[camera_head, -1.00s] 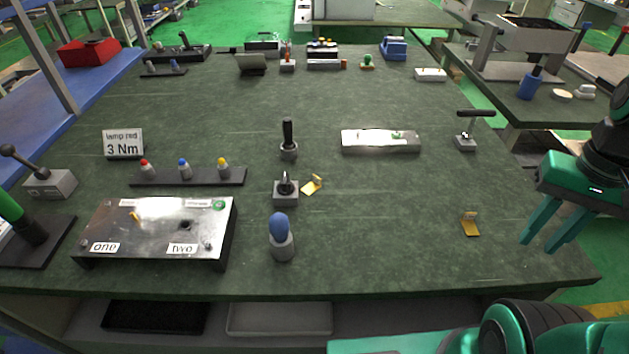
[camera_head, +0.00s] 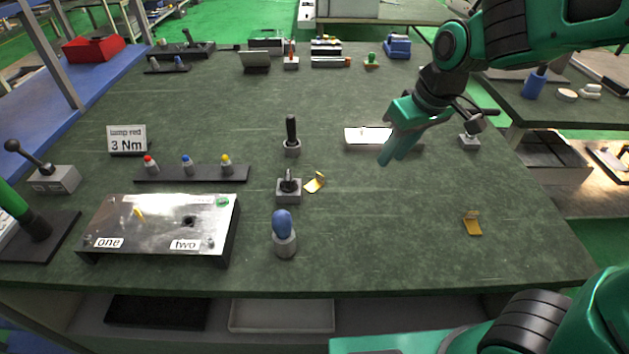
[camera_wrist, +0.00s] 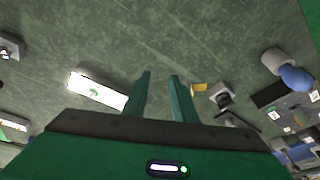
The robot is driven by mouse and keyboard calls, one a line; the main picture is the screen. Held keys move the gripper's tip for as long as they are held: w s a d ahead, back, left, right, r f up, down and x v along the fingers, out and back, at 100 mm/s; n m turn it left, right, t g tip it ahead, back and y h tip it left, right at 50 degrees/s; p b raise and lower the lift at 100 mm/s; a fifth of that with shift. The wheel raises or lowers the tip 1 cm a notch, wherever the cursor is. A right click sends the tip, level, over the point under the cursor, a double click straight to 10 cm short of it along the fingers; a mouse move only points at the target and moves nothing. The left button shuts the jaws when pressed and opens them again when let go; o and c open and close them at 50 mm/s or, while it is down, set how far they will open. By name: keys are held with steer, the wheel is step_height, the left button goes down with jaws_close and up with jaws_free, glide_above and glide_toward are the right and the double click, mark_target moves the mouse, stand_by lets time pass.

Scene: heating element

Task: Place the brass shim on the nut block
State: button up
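Two bent brass pieces lie on the green bench in the head view; I cannot tell which is the brass shim. One brass piece (camera_head: 315,182) lies right beside a small grey block with a dark upright post (camera_head: 289,190), which may be the nut block. The other brass piece (camera_head: 472,223) lies alone at the right. My gripper (camera_head: 386,161) is above the bench, right of the block and before the bright metal plate. In the wrist view my gripper (camera_wrist: 160,75) is open and empty, with a brass piece (camera_wrist: 198,89) just right of its fingers.
A blue-knobbed post (camera_head: 284,235) and a black-handled post (camera_head: 291,140) stand near the block. A metal stand labelled one and two (camera_head: 160,226) is at left. A bright plate (camera_head: 368,137) lies behind my gripper. The bench's right front is mostly clear.

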steer(key=w+a+n+y, duration=0.1)
steer(key=w+a+n, duration=0.15)
steer(key=a, duration=0.85)
glide_toward(314, 182)
steer(key=shift+d+f+n, duration=0.3)
steer(key=shift+d+n, duration=0.15)
steer(key=shift+d, duration=0.2)
steer(key=shift+t, duration=0.3)
steer(key=shift+w+a+x, duration=0.1)
steer(key=shift+w+x, duration=0.05)
steer(key=shift+x, duration=1.3)
steer(key=shift+w+a+x, duration=0.1)
steer(key=shift+w+x, duration=0.05)
steer(key=shift+x, duration=1.25)
steer(key=shift+r, duration=0.15)
jaws_close()
